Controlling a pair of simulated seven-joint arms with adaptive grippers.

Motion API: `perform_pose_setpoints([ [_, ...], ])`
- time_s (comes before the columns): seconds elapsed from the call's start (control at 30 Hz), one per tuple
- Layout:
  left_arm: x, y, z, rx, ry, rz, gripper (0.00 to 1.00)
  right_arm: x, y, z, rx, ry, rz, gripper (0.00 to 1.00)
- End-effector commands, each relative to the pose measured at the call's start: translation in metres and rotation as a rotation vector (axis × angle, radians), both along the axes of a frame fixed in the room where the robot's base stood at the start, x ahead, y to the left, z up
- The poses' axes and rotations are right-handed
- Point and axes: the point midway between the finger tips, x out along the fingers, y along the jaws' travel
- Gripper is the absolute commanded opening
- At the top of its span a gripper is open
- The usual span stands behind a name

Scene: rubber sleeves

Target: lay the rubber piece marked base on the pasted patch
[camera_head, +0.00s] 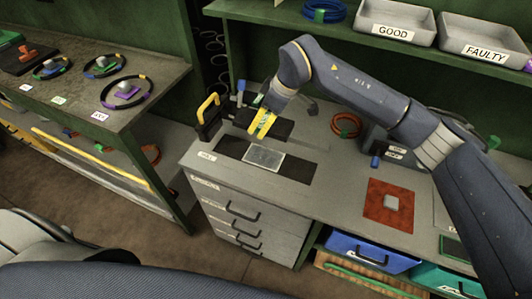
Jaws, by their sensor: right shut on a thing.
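My right arm reaches in from the right over the grey bench. My right gripper (263,124) is at its end, by a yellow-green band above the dark strip. It is shut on a dark flat piece (283,129), which looks like the rubber piece; any base marking on it is too small to read. A pale grey patch (264,158), which looks like the pasted patch, lies on the dark strip (296,168), just in front of and below the gripper. The fingertips are hard to make out. My left gripper is not in view.
A black tool with a yellow handle (209,113) stands left of the gripper. An orange ring (346,125) lies behind. Trays marked GOOD (396,22) and FAULTY (482,38) sit on the shelf.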

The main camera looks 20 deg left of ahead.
Motion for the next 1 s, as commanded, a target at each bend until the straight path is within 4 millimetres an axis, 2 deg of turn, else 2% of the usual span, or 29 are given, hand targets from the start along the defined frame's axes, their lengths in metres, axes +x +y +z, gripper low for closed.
perform_pose_setpoints([
  [0.2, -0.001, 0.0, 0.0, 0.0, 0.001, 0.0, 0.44, 0.0, 0.0, -0.05, 0.0, 0.003, -0.001, 0.25],
  [0.4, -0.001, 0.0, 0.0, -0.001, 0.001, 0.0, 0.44, 0.0, 0.0, -0.086, 0.001, 0.0, -0.001, 0.25],
  [0.57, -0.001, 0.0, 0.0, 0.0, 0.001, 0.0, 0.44, 0.0, 0.0, -0.101, 0.001, 0.0, 0.0, 0.25],
  [0.87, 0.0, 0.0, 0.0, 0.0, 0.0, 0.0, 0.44, 0.0, 0.0, -0.113, 0.001, -0.001, -0.001, 0.25],
  [1.0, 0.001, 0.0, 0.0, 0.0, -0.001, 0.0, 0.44, 0.0, 0.0, -0.129, 0.001, 0.0, -0.001, 0.25],
])
